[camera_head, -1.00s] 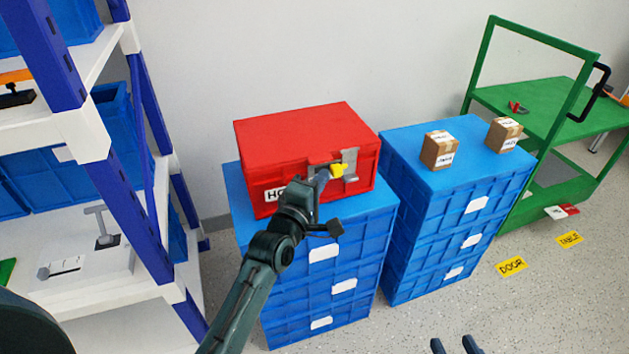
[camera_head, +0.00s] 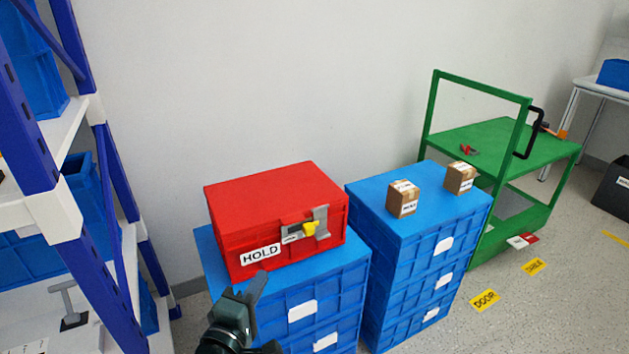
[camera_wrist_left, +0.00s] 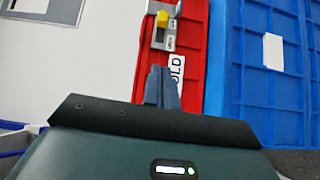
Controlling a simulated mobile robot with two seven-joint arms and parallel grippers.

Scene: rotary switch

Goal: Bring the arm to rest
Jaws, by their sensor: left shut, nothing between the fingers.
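The red box (camera_head: 275,205) with a HOLD label sits on a stack of blue crates in the head view. A yellow rotary knob (camera_head: 309,228) is on a grey plate on its front face. The knob also shows at the top of the left wrist view (camera_wrist_left: 162,18). My left gripper (camera_head: 262,283) is below and in front of the box, clear of the knob. Its fingers are together and empty, and they also show in the left wrist view (camera_wrist_left: 162,85). My right gripper is out of view.
Two small cartons (camera_head: 403,198) sit on the neighbouring blue crates (camera_head: 375,190). A green trolley (camera_head: 490,135) stands at the right. A blue and white shelf rack (camera_head: 75,220) stands close on the left. Floor at the lower right is open.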

